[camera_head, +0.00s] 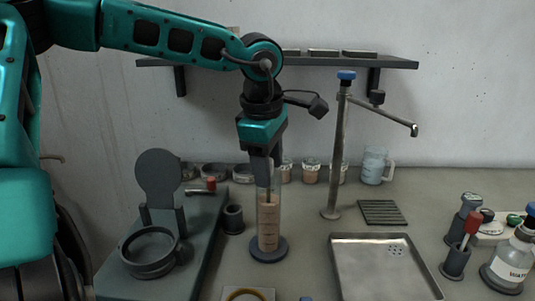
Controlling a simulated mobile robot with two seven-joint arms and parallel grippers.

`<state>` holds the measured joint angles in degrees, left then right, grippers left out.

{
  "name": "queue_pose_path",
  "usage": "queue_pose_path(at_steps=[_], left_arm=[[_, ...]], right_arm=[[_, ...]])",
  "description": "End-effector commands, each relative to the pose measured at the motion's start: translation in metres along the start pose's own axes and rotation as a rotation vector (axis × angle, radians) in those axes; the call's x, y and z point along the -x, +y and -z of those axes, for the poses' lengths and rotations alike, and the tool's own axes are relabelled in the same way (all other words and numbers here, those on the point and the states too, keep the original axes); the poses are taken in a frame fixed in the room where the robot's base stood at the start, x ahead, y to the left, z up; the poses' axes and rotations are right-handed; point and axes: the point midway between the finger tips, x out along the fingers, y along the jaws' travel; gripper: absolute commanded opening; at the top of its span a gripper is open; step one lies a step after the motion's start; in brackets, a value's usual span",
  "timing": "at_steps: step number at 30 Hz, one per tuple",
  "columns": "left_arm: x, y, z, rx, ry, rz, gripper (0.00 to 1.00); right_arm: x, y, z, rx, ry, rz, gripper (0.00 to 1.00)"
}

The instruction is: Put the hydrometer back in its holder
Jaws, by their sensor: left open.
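A tall clear cylinder (268,232) with brownish contents stands upright on a dark round base in the middle of the bench. My left gripper (266,177) points straight down at the cylinder's mouth, its fingers open and overlapping the rim in the picture. A thin dark stem shows faintly inside the upper cylinder below the fingers; it may be the hydrometer, but I cannot make out its body. A small dark cup (233,219) stands just left of the cylinder and may be the holder. My right gripper is out of view.
A metal tray (345,268) lies right of the cylinder, with a tall tap (337,160) behind it. A dark platform with an open-lidded round device (150,251) stands at left. Jars (311,171) line the back. A bottle (510,262) and a red-handled tool (472,226) stand at right.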

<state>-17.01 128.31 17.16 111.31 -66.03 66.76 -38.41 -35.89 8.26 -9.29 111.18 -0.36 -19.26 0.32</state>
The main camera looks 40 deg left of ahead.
Motion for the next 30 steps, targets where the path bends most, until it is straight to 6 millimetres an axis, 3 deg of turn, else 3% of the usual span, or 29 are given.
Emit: queue_pose_path(at_steps=[6, 22, 30], left_arm=[[-0.0001, -0.0001, 0.0000, 0.000, 0.000, 0.000, 0.52], [0.0003, -0.0001, 0.0000, 0.000, 0.000, 0.001, 0.01], [0.0067, 0.0013, -0.0001, 0.001, 0.000, 0.000, 0.00]], right_arm=[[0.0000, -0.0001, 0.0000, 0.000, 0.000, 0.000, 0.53], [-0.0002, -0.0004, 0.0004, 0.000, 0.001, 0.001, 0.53], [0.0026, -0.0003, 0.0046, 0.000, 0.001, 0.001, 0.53]])
